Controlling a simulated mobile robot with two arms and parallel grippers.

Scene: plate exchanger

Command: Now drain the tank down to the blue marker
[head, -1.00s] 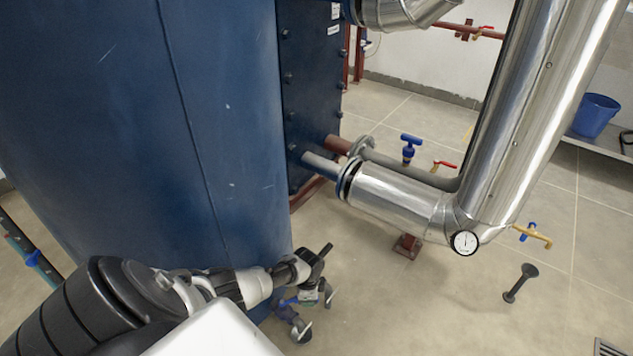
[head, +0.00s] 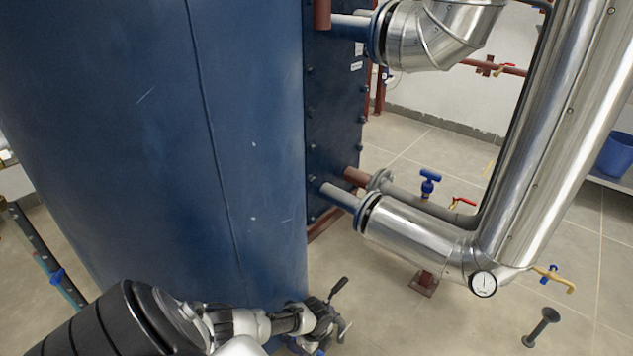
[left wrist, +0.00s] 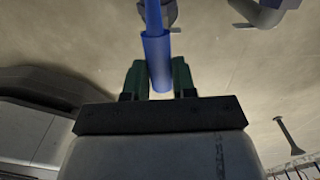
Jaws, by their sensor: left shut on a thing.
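The large blue tank (head: 150,150) fills the left of the head view. My left gripper (head: 328,318) is low beside the tank's bottom right edge. In the left wrist view its green-padded fingers (left wrist: 158,82) are shut on a blue cylindrical handle (left wrist: 156,60), which runs up out of the picture. What the handle joins is mostly hidden in the head view. A slanted dark tube with a blue piece (head: 57,275) on it stands at the tank's left side; I cannot tell whether this piece is the marker. No water level is readable. My right gripper is not in view.
Silver insulated pipes (head: 415,235) with a round dial gauge (head: 483,284) stand to the right. A blue valve (head: 429,183), a red-handled valve (head: 462,203) and a brass tap (head: 553,279) are nearby. A blue bucket (head: 617,154) is far right.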

